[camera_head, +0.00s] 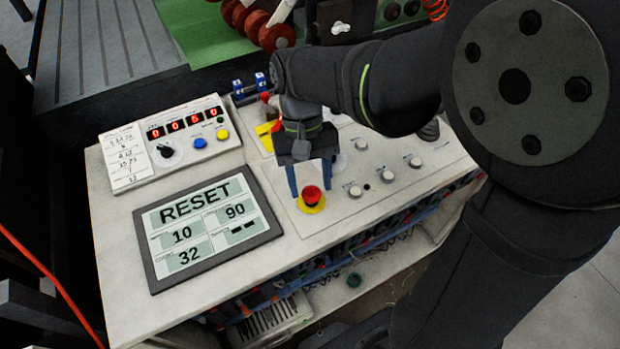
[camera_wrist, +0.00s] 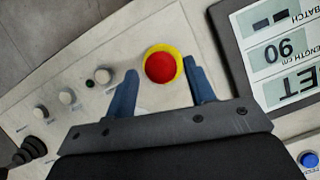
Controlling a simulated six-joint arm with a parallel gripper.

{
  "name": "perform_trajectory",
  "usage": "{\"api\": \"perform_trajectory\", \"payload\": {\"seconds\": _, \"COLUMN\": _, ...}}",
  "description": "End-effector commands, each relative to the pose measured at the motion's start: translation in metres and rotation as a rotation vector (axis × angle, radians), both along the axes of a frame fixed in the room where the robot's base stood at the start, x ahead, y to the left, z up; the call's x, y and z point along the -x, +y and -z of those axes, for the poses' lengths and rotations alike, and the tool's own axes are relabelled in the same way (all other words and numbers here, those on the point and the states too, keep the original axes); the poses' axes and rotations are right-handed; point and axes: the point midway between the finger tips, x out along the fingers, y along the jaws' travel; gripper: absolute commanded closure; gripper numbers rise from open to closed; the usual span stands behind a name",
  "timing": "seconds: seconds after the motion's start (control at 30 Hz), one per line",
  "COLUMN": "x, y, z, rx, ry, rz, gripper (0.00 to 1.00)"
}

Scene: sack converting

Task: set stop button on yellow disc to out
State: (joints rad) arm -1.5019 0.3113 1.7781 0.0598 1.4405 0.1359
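The red stop button (camera_head: 312,194) sits on its yellow disc (camera_head: 311,208) on the pale sloping panel, right of the display. In the wrist view the red button (camera_wrist: 160,67) covers most of the yellow disc (camera_wrist: 178,54). My gripper (camera_head: 311,192) is open, with its two blue fingers pointing down at the panel. In the wrist view my gripper (camera_wrist: 165,83) has the button between and a little beyond its fingertips, with nothing held. I cannot tell whether the fingertips are level with the button or above it, or whether the button is in or out.
A display (camera_head: 208,228) reading RESET lies left of the button. White knobs (camera_head: 355,190) stand to its right. A counter box (camera_head: 170,143) with a blue and a yellow button is at the back left. Cables (camera_head: 300,283) run below the panel's front edge.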

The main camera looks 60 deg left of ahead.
Motion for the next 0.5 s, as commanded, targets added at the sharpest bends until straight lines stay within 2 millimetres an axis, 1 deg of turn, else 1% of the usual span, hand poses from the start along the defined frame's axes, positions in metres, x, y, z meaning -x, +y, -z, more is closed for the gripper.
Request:
{"api": "perform_trajectory", "payload": {"seconds": 0.33, "x": 0.000, "y": 0.001, "z": -0.001, "rx": 0.000, "ry": 0.000, "rz": 0.000, "gripper": 0.43}}
{"api": "perform_trajectory", "payload": {"seconds": 0.43, "x": -0.001, "y": 0.004, "z": -0.008, "rx": -0.002, "ry": 0.000, "rz": 0.000, "gripper": 0.43}}
{"api": "perform_trajectory", "payload": {"seconds": 0.5, "x": -0.002, "y": 0.008, "z": -0.018, "rx": -0.003, "ry": 0.000, "rz": 0.000, "gripper": 0.43}}
